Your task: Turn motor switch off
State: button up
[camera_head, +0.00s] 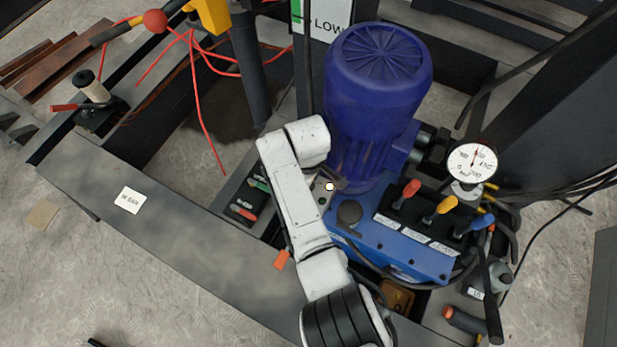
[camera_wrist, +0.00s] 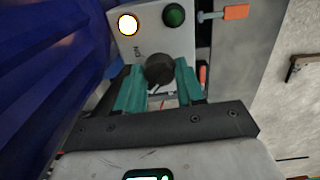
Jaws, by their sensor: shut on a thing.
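The motor switch is a dark round knob (camera_wrist: 159,69) on a light grey switch box (camera_wrist: 150,38) in the wrist view. The letters "ON" are on the panel to the upper left of the knob. A lit white lamp (camera_wrist: 127,25) and a dark green button (camera_wrist: 174,15) sit above it. My gripper (camera_wrist: 158,80) has its teal fingers on either side of the knob and is shut on it. Which way the knob points is not clear. In the head view, the lit lamp (camera_head: 330,187) shows beside my white arm, which hides much of the box.
The large blue motor (camera_head: 376,90) stands just behind the box. To the right are a blue valve block (camera_head: 400,248) with red, yellow and blue levers and a round gauge (camera_head: 472,163). A label reading "LOW" stands behind. Red cables hang at upper left.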

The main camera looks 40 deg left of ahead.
jog(key=o, duration=1)
jog(key=shift+o, duration=0.2)
notch_tip(320, 180, up, 11)
jog(key=p, duration=0.2)
jog(key=shift+s+f, duration=0.1)
jog(key=shift+f, duration=0.05)
